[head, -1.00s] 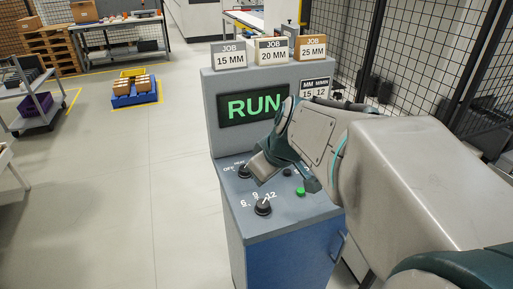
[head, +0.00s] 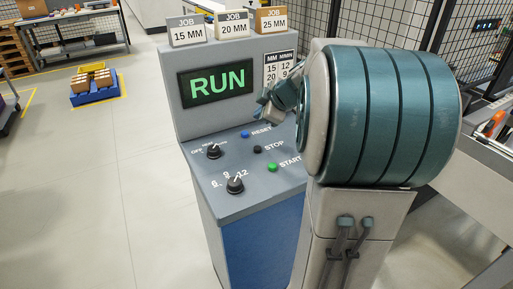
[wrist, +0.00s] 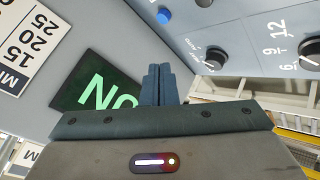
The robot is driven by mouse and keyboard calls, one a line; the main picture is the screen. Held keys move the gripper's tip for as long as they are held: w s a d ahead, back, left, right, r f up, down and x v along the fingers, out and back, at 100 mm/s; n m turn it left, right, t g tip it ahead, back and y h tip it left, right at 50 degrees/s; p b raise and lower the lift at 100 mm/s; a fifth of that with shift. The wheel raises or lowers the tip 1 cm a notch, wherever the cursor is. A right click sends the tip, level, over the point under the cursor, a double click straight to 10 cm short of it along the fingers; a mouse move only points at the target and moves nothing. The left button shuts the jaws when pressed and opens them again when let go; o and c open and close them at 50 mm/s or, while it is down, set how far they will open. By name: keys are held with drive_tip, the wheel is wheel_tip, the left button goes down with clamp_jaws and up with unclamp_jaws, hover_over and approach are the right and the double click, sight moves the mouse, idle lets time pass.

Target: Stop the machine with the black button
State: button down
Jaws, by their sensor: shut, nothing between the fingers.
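The black STOP button (head: 257,149) is on the sloping control panel (head: 207,170), between the blue RESET button (head: 245,134) and the green START button (head: 272,166). The screen (head: 217,84) reads RUN in green in the head view. My gripper (head: 264,107) is above the back of the panel, beside the screen's right edge and apart from the buttons. In the wrist view the fingers (wrist: 158,72) are shut and empty, with the screen (wrist: 100,90) behind them.
Two black knobs, one at the rear (head: 213,151) and one at the front (head: 235,185), are left of the buttons. Job boxes (head: 232,25) stand on top of the console. A bench (head: 475,170) and mesh fence are at the right.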

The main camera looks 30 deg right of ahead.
drive_tip(key=shift+f, duration=0.1)
drive_tip(key=b, duration=0.4)
hover_over(260, 149)
wheel_tip(260, 149, down, 8)
drive_tip(key=shift+r, duration=0.25)
drive_tip(key=shift+f+b, duration=0.6)
drive_tip(key=shift+b, duration=0.65)
drive_tip(key=shift+f+b, duration=0.9)
drive_tip(key=shift+b, duration=1)
idle(1.2)
drive_tip(key=shift+r, duration=0.9)
drive_tip(key=shift+r+p, duration=1)
drive_tip(key=shift+r, duration=1.55)
